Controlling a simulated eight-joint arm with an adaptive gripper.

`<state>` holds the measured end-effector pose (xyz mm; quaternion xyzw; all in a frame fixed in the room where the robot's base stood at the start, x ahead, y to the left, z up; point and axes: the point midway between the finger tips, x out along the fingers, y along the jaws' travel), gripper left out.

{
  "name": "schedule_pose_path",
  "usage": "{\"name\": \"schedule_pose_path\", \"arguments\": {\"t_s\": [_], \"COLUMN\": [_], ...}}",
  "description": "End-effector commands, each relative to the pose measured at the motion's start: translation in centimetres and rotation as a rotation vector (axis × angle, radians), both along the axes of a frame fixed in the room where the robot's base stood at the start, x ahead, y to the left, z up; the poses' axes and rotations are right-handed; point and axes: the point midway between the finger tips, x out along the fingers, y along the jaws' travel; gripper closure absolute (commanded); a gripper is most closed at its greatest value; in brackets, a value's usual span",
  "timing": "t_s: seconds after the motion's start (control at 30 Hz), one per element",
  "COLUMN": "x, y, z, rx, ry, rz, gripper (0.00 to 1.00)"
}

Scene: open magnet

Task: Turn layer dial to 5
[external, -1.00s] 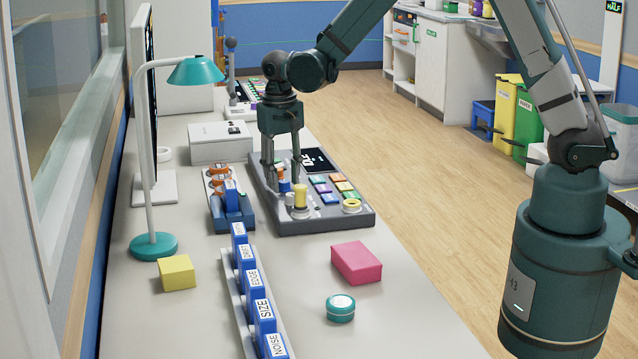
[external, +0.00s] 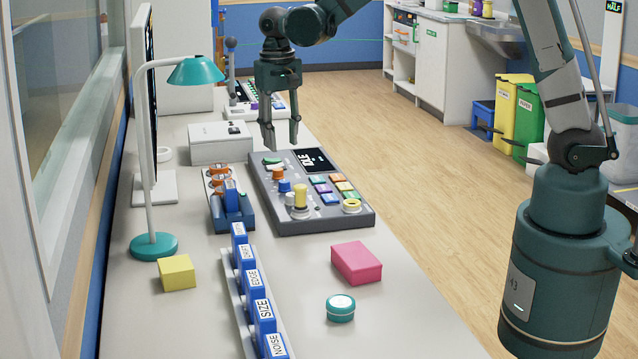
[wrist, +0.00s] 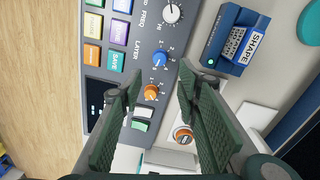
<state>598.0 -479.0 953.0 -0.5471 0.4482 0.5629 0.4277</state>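The grey console (external: 325,218) stands on the bench. Its blue dial (external: 285,186) lies between an orange dial (external: 278,174) and a white dial (external: 290,199). In the wrist view, a label that seems to read LAYER is near the blue dial (wrist: 160,59); the orange dial (wrist: 151,92) and white dial (wrist: 171,12) are on either side. The dial's exact setting is too small to read. My gripper (external: 281,143) is open and empty, above the console's far end, touching no dial. Its fingers show in the wrist view (wrist: 158,84), with the orange dial seen between them.
A white box (external: 220,143) is behind. A pink block (external: 356,262) and teal-rimmed tin (external: 340,308) lie in front.

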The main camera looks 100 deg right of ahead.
Motion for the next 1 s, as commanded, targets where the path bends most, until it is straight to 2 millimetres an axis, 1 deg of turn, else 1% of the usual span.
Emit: {"name": "schedule_pose_path", "arguments": {"t_s": [0.17, 0.57, 0.77, 1.0], "x": [0.0, 0.0, -0.2, -0.7], "y": [0.0, 0.0, -0.2, -0.1], "z": [0.3, 0.2, -0.8, -2.5], "rx": [0.000, 0.001, 0.005, 0.012], "ry": [0.000, -0.004, -0.026, -0.059], "rz": [0.000, -0.006, -0.034, -0.079], "gripper": [0.67, 0.67, 0.67, 0.67]}}
